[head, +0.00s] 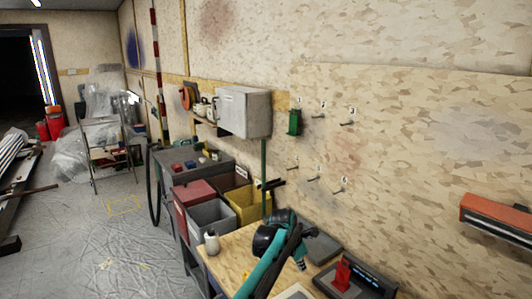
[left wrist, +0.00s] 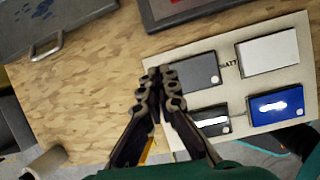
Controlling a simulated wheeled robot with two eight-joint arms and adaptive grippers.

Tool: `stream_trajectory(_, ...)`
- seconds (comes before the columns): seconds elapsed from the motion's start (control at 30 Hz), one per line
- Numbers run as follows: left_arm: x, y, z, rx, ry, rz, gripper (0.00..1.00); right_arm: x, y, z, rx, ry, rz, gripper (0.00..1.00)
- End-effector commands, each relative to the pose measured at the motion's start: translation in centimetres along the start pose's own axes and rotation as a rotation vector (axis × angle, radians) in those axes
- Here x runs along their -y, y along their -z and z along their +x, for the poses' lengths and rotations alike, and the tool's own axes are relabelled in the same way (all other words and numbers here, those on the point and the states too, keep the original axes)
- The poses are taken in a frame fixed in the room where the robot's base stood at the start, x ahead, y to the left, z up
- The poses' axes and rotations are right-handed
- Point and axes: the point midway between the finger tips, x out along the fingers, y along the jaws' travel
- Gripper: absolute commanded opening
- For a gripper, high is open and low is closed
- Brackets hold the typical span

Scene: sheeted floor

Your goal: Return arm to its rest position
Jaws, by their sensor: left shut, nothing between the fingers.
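My left arm (head: 270,260), teal and black, reaches up over the wooden workbench in the head view. Its fingertips cannot be made out there. In the left wrist view my left gripper (left wrist: 160,84) is shut and empty, its fingers pointing at the bench top. The fingertips overlap the edge of a pale board (left wrist: 233,85) marked BATT, which carries dark, white and blue rectangular blocks. I cannot tell whether the fingers touch it. My right gripper is not in view.
Dark flat trays (head: 355,282) lie on the bench, one with a red item. A white cylinder (head: 212,243) stands at its left edge. Red, grey and yellow bins (head: 212,218) sit beyond. Pegs and a grey box (head: 243,111) are on the wall. The floor at left is mostly clear.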

Motion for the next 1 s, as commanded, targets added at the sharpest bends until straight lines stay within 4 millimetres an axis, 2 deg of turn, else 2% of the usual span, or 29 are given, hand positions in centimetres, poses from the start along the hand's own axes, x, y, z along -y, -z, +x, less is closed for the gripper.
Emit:
stream_trajectory(0.27, -0.4, 2.6, -4.8, 0.001, -0.043, 0.192, 0.0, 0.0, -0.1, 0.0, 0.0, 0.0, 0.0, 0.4)
stream_trajectory(0.47, -0.2, 6.2, -10.0, -0.012, -0.095, 0.42, 0.0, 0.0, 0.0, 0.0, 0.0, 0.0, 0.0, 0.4)
stream_trajectory(0.57, 0.6, 9.2, -13.4, -0.03, -0.131, 0.59, 0.0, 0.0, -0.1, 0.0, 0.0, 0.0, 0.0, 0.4)
stream_trajectory(0.7, 2.4, 14.6, -17.9, -0.079, -0.185, 0.874, 0.0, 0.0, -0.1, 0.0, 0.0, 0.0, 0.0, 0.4)
stream_trajectory(0.83, 4.9, 19.9, -20.9, -0.143, -0.225, 1.139, 0.0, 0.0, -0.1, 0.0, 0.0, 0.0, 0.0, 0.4)
stream_trajectory(1.0, 8.8, 27.0, -23.0, -0.252, -0.257, 1.484, 0.0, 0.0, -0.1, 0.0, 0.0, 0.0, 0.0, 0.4)
